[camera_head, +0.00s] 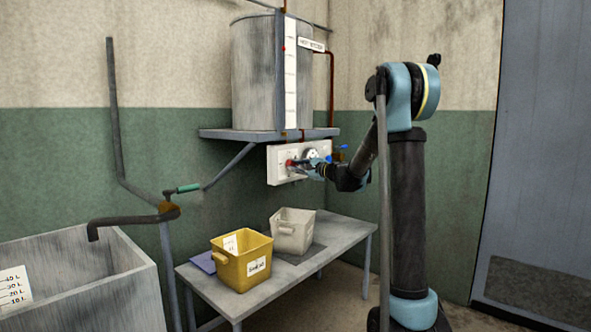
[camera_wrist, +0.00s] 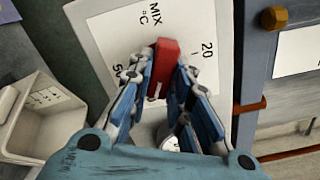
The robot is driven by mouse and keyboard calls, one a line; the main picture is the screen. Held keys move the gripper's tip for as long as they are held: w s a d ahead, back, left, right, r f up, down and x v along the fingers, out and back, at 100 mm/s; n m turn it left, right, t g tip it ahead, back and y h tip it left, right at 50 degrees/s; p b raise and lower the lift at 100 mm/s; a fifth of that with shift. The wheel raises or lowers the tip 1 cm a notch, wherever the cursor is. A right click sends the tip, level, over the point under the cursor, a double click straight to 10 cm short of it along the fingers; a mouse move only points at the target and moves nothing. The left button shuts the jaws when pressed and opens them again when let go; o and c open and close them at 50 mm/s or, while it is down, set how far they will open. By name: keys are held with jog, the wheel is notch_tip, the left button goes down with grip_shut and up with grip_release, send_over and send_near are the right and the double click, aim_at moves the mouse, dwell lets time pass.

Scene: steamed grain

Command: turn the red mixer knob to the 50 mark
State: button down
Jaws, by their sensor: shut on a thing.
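The red mixer knob (camera_wrist: 165,60) is on the white mixer panel (camera_wrist: 110,30) in the wrist view. The panel bears "MIX °C", a 20 mark at the right and a partly hidden mark starting with 5 at the left. My gripper (camera_wrist: 165,75) is shut on the knob, with a blue-padded finger on each side. The knob's white line points down in the picture, between the fingers. In the head view my gripper (camera_head: 312,168) is at the white panel (camera_head: 283,153) under the tank shelf, and the knob (camera_head: 291,163) shows as a small red spot.
A grey tank (camera_head: 257,75) stands on a wall shelf (camera_head: 225,134) above the panel. Below, a table (camera_head: 215,290) bears a yellow bin (camera_head: 228,270) and a white bin (camera_head: 293,238). A trough (camera_head: 95,270) with a pipe spout is at the left.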

jog(key=m, duration=0.6)
jog(key=shift+f, duration=0.15)
jog(key=m, duration=0.6)
jog(key=shift+s+a, duration=0.1)
jog(key=shift+m, duration=0.4)
jog(key=c, duration=1.5)
grip_release()
jog(key=shift+s, duration=0.1)
jog(key=v, duration=1.1)
jog(key=shift+s+d+f, duration=0.1)
jog(key=shift+s+d, duration=0.15)
jog(key=shift+d, duration=0.1)
